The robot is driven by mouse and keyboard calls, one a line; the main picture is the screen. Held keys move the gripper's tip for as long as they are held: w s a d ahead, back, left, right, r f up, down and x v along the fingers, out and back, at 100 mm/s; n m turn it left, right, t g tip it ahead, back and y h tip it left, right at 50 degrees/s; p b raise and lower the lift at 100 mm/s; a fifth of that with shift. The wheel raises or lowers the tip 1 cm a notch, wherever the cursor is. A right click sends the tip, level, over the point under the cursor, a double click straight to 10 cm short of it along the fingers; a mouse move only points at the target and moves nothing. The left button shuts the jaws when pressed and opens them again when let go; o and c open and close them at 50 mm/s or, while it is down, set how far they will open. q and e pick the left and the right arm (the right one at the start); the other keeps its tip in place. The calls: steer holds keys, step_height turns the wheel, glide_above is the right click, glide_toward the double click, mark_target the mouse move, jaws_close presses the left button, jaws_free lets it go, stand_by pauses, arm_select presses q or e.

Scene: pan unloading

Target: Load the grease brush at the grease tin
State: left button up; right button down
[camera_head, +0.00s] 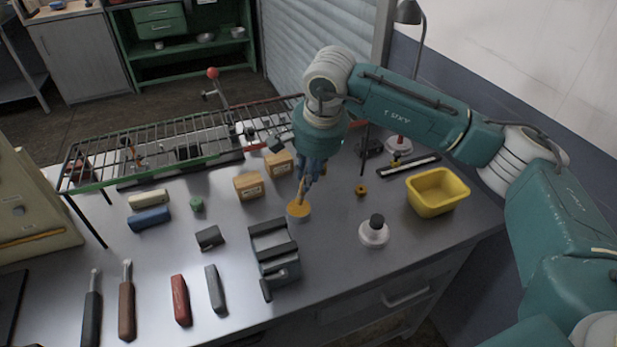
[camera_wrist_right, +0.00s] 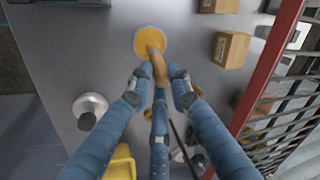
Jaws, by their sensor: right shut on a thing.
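The grease tin (camera_head: 297,214) is a small round tin with a yellow-orange top, standing on the grey workbench. It also shows at the top of the right wrist view (camera_wrist_right: 145,33). My right gripper (camera_head: 309,176) is just above the tin, its blue fingers closed around the tan grease brush (camera_head: 302,191). In the right wrist view the brush (camera_wrist_right: 159,68) points from between the fingers (camera_wrist_right: 158,84) onto the tin's yellow surface. Its lower end overlaps the grease, but I cannot tell how deep it reaches. My left gripper is not in view.
Two cardboard boxes (camera_head: 248,187) stand behind the tin. A grey vise-like block (camera_head: 272,247) is in front, and a round weight with a black knob (camera_head: 374,232) and a yellow bin (camera_head: 438,192) are to the right. A wire rack (camera_head: 190,133) runs behind.

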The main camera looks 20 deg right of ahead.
steer(key=shift+r+p, duration=1.1)
steer(key=shift+r, duration=1.55)
steer(key=shift+s, duration=0.1)
